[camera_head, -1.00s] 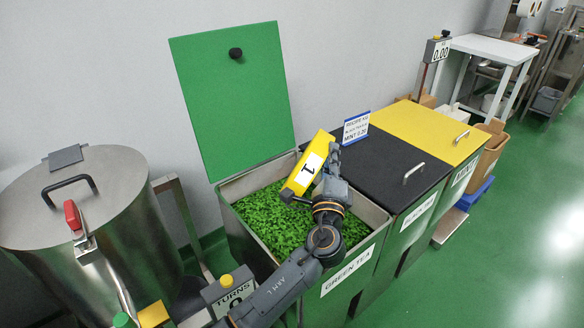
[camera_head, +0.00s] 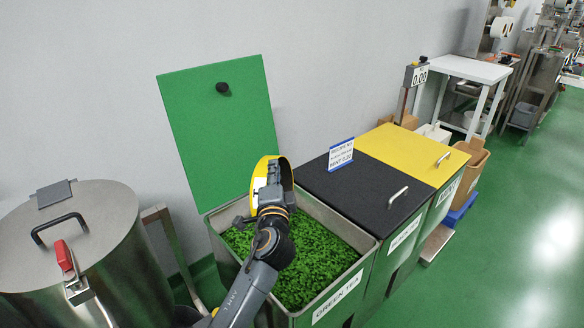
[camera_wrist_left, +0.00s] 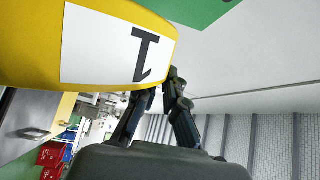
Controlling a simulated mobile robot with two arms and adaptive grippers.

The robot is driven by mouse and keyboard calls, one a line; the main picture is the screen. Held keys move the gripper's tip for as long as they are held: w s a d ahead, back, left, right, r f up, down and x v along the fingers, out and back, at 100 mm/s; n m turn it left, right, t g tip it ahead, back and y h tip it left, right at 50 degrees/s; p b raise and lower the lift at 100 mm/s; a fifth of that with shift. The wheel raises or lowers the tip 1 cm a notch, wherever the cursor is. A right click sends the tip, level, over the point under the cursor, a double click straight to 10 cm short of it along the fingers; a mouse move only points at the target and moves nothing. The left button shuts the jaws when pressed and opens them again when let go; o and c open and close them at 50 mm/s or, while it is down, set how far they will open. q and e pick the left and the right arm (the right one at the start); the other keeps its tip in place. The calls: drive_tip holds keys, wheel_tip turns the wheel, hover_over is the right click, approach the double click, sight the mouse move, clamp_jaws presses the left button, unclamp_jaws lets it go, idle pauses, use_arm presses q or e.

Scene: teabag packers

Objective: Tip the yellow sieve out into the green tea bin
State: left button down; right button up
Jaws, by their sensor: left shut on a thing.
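The yellow sieve (camera_head: 260,174) is above the open green tea bin (camera_head: 369,247), tilted up on its side near the bin's back edge. Its round rim shows behind my gripper. In the wrist view the yellow sieve (camera_wrist_left: 35,45) fills the upper left, with a white label marked 1. My left gripper (camera_head: 271,190) is shut on the sieve's edge; its fingers also show in the wrist view (camera_wrist_left: 160,88). The bin holds green leaves (camera_head: 315,260). I cannot see whether anything is left inside the sieve. My right gripper is out of view.
The bin's green lid (camera_head: 215,125) stands open at the back. To the right are a black-lidded bin (camera_head: 350,195) with a recipe sign (camera_head: 341,155) and a yellow-lidded bin (camera_head: 410,150). A steel drum (camera_head: 80,235) with a red-handled latch stands left.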

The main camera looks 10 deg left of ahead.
use_arm(q)
drive_tip(key=w+a+f+n+g+h+p, duration=0.1)
drive_tip(key=a+f+n+p, duration=0.3)
drive_tip(key=a, duration=0.4)
drive_tip(key=a+f+n+g+h+p, duration=0.1)
drive_tip(key=a+f+n+g+p, duration=0.1)
drive_tip(key=a+f+n+p, duration=0.2)
drive_tip(key=shift+w+a+n+g+h+p, duration=0.4)
drive_tip(key=shift+a+n+p, duration=0.55)
drive_tip(key=shift+a+n, duration=1.1)
drive_tip(key=shift+d, duration=0.15)
